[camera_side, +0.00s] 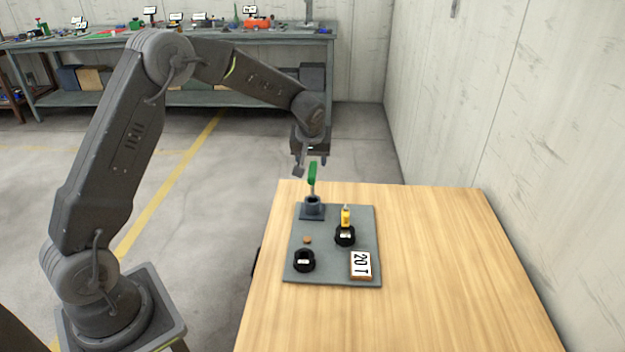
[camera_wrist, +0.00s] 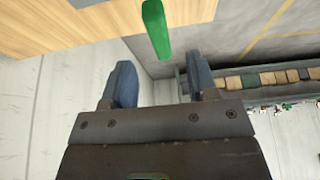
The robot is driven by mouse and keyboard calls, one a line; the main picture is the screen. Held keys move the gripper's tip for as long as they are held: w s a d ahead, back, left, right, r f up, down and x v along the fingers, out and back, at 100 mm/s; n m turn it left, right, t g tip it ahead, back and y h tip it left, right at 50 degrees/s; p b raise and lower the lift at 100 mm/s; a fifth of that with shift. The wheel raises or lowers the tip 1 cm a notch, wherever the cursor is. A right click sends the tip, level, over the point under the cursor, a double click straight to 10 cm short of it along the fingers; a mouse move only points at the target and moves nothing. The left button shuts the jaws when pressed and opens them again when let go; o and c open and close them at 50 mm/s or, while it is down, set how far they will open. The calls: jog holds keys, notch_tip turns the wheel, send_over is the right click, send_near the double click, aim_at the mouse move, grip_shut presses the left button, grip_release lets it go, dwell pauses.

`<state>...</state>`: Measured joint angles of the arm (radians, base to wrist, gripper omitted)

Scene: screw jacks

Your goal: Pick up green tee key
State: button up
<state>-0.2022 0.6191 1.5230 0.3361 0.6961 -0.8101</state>
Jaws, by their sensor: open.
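The green tee key (camera_side: 312,176) stands upright in a dark holder (camera_side: 312,205) at the far left corner of the grey board. Its green bar also shows at the top of the wrist view (camera_wrist: 156,28), beyond the fingertips and roughly in line with the gap between them. My gripper (camera_side: 310,168) is above the holder, close to the top of the key in the side view. In the wrist view my gripper's two blue-grey fingers (camera_wrist: 158,82) are apart, with nothing between them. Whether a finger touches the key cannot be told.
The grey board (camera_side: 325,270) lies on a wooden table (camera_side: 440,260). On it are a black jack with a yellow part (camera_side: 345,217), another black round piece (camera_side: 304,260), a small brown disc (camera_side: 306,239) and a "20 T" sign (camera_side: 361,264). The table's right side is clear.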

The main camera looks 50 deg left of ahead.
aim_at(313, 169)
jog(key=shift+x, duration=4)
jog(key=shift+r, duration=0.1)
jog(key=shift+c, duration=0.5)
grip_shut()
